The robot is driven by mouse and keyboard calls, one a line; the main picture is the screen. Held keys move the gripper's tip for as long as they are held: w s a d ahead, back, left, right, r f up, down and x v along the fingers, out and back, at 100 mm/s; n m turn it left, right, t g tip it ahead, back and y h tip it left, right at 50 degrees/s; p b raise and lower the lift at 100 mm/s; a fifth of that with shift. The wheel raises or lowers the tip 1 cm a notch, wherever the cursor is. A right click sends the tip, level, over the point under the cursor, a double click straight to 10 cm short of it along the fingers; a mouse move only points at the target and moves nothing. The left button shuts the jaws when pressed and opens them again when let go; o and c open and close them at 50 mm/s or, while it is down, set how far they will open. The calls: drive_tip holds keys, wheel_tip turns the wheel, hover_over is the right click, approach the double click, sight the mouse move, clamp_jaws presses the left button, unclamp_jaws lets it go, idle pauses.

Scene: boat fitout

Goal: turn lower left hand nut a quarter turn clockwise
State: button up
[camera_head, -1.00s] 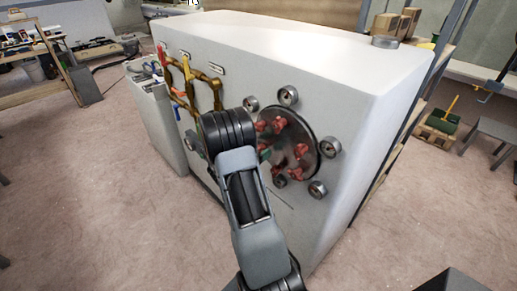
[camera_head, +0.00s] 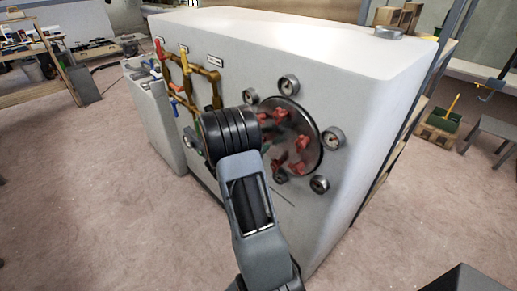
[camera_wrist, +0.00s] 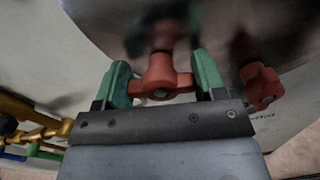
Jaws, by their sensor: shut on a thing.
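A round dark metal plate (camera_head: 314,149) with several red nuts around its edge is mounted on the side of the white cabinet. In the wrist view, one red winged nut (camera_wrist: 160,80) sits between the green fingertips of my gripper (camera_wrist: 162,72). The fingers are shut on its wings, which lie roughly level across the picture. A second red nut (camera_wrist: 262,86) is just right of the right finger, apart from it. In the head view my arm hides the held nut and most of my gripper.
Several round gauges (camera_head: 333,138) ring the plate close by. Brass pipes (camera_head: 208,82) with coloured handles are left of my arm. The white cabinet (camera_head: 270,40) fills the middle. Open floor (camera_head: 90,200) lies to the left.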

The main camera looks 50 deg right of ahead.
drive_tip(key=m+b, duration=0.2)
drive_tip(key=b, duration=0.1)
drive_tip(key=f+m+b, duration=0.1)
drive_tip(key=m+b, duration=0.1)
drive_tip(key=b, duration=0.2)
drive_tip(key=shift+m+b, duration=0.3)
drive_tip(key=m+b, duration=0.4)
drive_tip(key=b, duration=0.4)
drive_tip(key=shift+s+f+m+b, duration=0.1)
drive_tip(key=shift+f+m+b, duration=0.05)
drive_tip(key=shift+m+b, duration=0.15)
drive_tip(key=m+b, duration=0.4)
drive_tip(key=b, duration=0.3)
drive_tip(key=m+b, duration=0.1)
drive_tip(key=b, duration=0.2)
drive_tip(key=shift+r+m, duration=0.25)
drive_tip(key=shift+m, duration=0.15)
drive_tip(key=shift+r, duration=0.1)
drive_tip(key=o, duration=0.9)
drive_tip(key=shift+r, duration=0.1)
drive_tip(key=shift+a, duration=0.1)
drive_tip(key=a, duration=0.9)
drive_tip(key=w+a+p, duration=0.1)
drive_tip(key=a, duration=0.3)
drive_tip(key=shift+a, duration=0.4)
